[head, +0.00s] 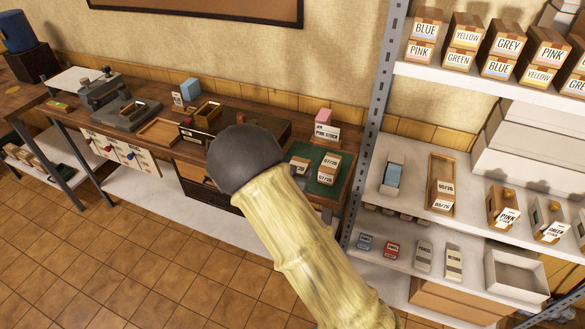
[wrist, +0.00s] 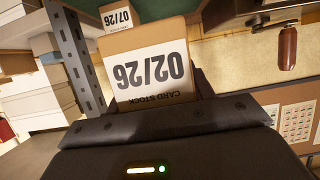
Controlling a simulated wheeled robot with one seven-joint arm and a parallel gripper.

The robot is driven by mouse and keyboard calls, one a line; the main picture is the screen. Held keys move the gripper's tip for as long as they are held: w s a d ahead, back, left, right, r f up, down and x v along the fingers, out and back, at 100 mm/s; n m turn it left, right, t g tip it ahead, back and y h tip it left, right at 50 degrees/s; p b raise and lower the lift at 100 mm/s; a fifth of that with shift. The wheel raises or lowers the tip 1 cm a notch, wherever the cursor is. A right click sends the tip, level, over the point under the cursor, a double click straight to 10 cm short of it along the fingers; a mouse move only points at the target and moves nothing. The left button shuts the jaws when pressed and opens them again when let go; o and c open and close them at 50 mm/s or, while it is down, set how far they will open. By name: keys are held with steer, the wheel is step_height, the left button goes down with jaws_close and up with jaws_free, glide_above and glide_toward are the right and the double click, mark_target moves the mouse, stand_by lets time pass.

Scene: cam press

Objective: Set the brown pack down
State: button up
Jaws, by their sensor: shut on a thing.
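A brown pack (wrist: 150,68) with a white label is between the fingers of my gripper (wrist: 155,98) in the wrist view. The label is upside down there and reads CARD STOCK with a date that looks like 02/26. My gripper is shut on this pack. Another brown pack (wrist: 117,18) with a dated label shows just beyond it. In the head view my arm hides the gripper and the held pack. There, two brown packs (head: 328,167) with dated labels lie on a green mat (head: 297,148) at the bench's right end.
A steel shelf post (head: 376,120) rises right of the bench. The shelves hold labelled boxes, a wooden tray (head: 431,170) with packs and an open white bin (head: 516,272). A wooden tray (head: 158,132) lies farther left on the bench.

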steer(key=shift+s+d+f, duration=0.15)
steer(key=shift+d+f, duration=0.3)
steer(key=shift+f, duration=0.25)
steer(key=s+d+f+n+y, duration=0.2)
steer(key=s+d+f, duration=0.5)
steer(key=f, duration=0.3)
steer(key=s+d+f+n+y, duration=0.1)
steer(key=s+d+f+y, duration=0.1)
steer(key=s+d+f, duration=0.5)
step_height(320, 180, down, 4)
steer(key=shift+d+f+n+t, duration=0.1)
steer(key=shift+d+n+t, duration=0.3)
steer(key=shift+d, duration=0.45)
steer(key=shift+s, duration=0.1)
